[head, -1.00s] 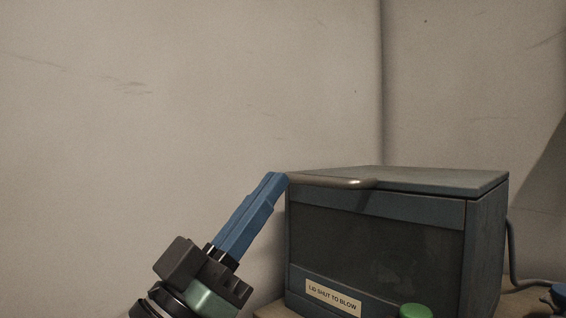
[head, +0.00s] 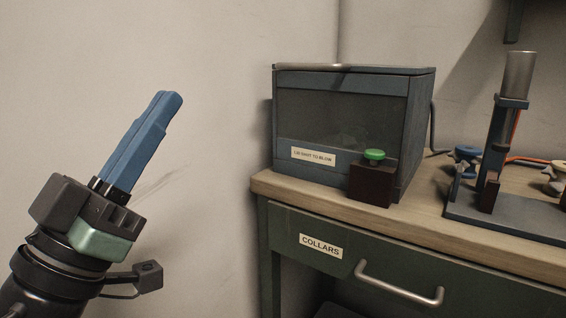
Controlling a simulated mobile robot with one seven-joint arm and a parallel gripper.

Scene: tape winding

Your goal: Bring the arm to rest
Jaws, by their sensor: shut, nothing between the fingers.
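My gripper (head: 168,98) is at the left of the head view. Its blue fingers are shut against each other with nothing between them. They point up and to the right, in front of the bare wall. The gripper is apart from the bench and touches nothing that I can see. Part of my dark arm shows below it at the lower left corner.
A dark box (head: 350,105) with a shut lid and a "LID SHUT TO BLOW" label stands on the wooden bench (head: 430,228). A green button (head: 374,155) is before it. A stand with a tube (head: 518,75) is at right. The "COLLARS" drawer (head: 345,262) is below.

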